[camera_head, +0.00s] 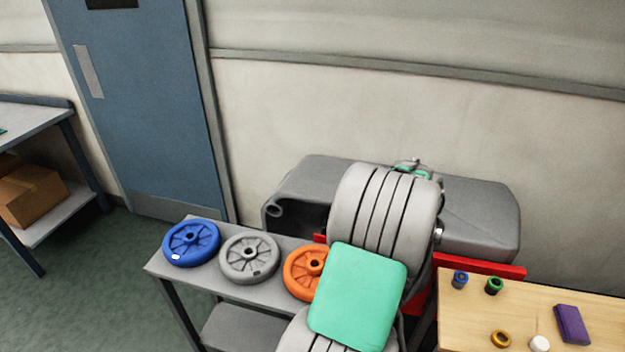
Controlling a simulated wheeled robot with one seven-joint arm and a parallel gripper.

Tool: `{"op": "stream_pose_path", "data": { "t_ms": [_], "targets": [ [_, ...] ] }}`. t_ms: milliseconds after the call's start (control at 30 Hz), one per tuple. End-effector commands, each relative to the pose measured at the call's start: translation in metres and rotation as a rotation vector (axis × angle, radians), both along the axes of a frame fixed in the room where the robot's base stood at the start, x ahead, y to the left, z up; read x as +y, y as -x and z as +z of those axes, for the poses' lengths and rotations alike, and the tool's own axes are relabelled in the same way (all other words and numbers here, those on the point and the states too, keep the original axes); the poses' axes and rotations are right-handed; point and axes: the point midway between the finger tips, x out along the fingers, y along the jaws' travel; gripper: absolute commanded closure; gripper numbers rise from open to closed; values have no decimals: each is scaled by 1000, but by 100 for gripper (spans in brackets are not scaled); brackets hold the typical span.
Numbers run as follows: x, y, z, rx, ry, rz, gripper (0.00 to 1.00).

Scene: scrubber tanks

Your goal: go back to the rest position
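My arm fills the middle and lower middle of the head view, with grey ribbed links and a green panel. It passes in front of the dark grey tank (478,210) by the wall, so part of the tank is hidden. A small grey and green part (411,168) shows just above the arm at the top of the tank; I cannot tell what it belongs to. The fingers of my gripper cannot be made out, so its opening and anything it may hold are not shown.
A grey bench (165,267) holds blue (190,241), grey (250,257) and orange (303,272) wheels; my arm partly covers the orange one. A wooden table (535,306) at right carries several small caps and a purple block (572,324). Floor (110,275) is clear left of the bench.

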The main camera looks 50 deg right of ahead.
Motion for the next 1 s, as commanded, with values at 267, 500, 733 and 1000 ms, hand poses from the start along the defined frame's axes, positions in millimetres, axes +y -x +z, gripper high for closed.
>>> {"op": "stream_pose_path", "data": {
  "t_ms": [267,500,733,1000],
  "targets": [
    [19,-5,-16,20,-137,521,100],
    [116,-10,-38,-52,-343,1092,100],
    [206,-83,0,-54,-313,1594,100],
    [335,-174,62,-2,-82,2162,100]
  ]
}}
